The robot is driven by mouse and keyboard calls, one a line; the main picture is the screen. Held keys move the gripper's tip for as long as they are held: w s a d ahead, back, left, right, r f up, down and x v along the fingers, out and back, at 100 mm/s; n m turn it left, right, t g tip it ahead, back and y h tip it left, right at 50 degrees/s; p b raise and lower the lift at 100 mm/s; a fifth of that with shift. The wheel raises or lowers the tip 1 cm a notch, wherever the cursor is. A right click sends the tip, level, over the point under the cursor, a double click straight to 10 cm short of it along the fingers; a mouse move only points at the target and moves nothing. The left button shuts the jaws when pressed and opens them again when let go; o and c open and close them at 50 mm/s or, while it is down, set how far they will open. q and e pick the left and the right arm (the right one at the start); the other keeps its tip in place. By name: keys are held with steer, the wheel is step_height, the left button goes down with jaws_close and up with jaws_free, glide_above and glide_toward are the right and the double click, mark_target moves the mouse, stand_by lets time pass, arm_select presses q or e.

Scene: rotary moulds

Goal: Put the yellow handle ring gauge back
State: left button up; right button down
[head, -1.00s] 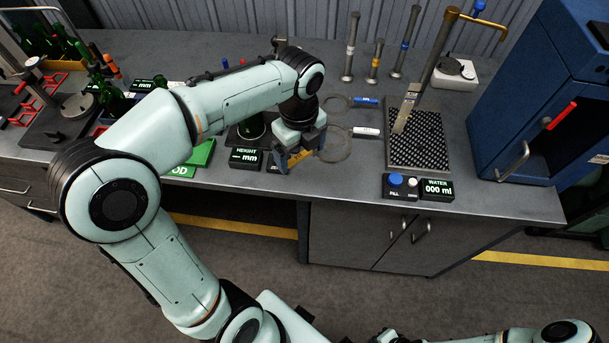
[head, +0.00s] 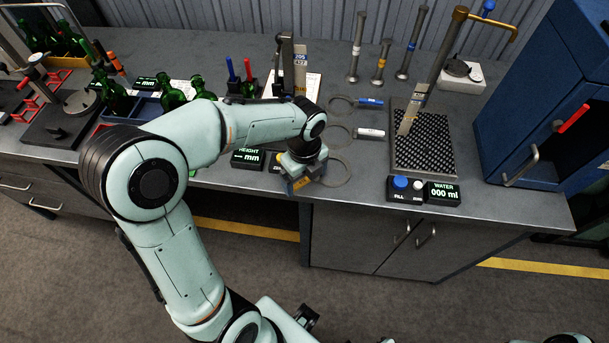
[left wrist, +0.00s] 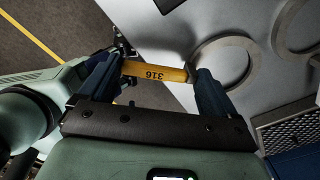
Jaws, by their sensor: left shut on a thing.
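The yellow-handled ring gauge is held by my left gripper (head: 303,184). Its yellow handle (left wrist: 155,72), marked 316, lies between the two fingers in the left wrist view. Its grey ring (head: 338,171) points to the right, at the front edge of the bench; I cannot tell whether it touches the top. Behind it lie the white-handled ring gauge (head: 370,133) and the blue-handled ring gauge (head: 370,101), in a row with handles to the right. My right gripper is not in view.
A dark perforated tray (head: 424,145) with a tall post stands to the right. The FILL button box (head: 402,188) and water display (head: 442,193) are at the front edge. Green bottles (head: 172,95) and a height display (head: 246,158) are on the left. Several upright gauges stand behind.

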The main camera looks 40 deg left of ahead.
arm_select(q)
steer(key=shift+f, duration=0.15)
steer(key=o, duration=0.9)
steer(key=shift+c, duration=0.2)
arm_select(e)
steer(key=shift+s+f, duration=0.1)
arm_select(q)
steer(key=shift+r, duration=0.45)
step_height(320, 180, up, 12)
steer(key=p, duration=0.1)
steer(key=shift+f+p, duration=0.25)
steer(key=shift+p, duration=0.1)
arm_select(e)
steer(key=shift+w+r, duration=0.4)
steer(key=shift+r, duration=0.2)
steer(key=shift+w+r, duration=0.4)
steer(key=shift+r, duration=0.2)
